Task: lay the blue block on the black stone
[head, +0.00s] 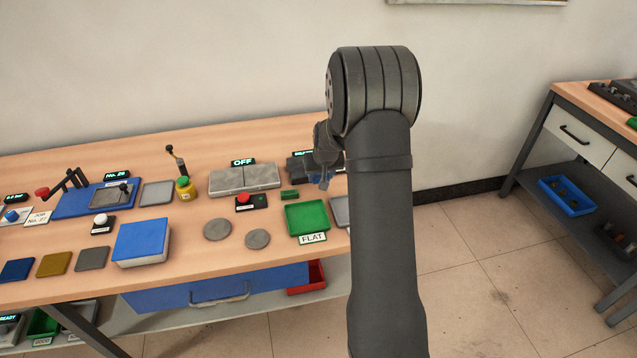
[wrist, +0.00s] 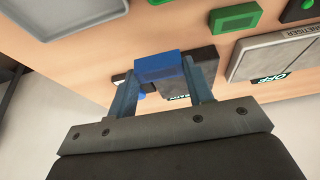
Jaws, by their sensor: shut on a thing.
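The blue block (wrist: 157,66) is held between the two fingers of my gripper (wrist: 162,80) in the wrist view. In the head view my gripper (head: 323,180) hangs beside my arm over the right part of the bench, with a small blue bit between its fingers. A dark slab (head: 299,167) with a lit display stands at the back, just left of the gripper. In the wrist view a dark surface (wrist: 207,53) shows behind the block, partly hidden by it and the fingers. I cannot tell whether this is the black stone, or whether the block touches it.
A small green block (head: 289,195) and a green tray (head: 306,217) marked FLAT lie left of my gripper. Grey plates (head: 244,179) with an OFF display stand further left. A red button box (head: 244,202) sits before them. The bench's right edge is close.

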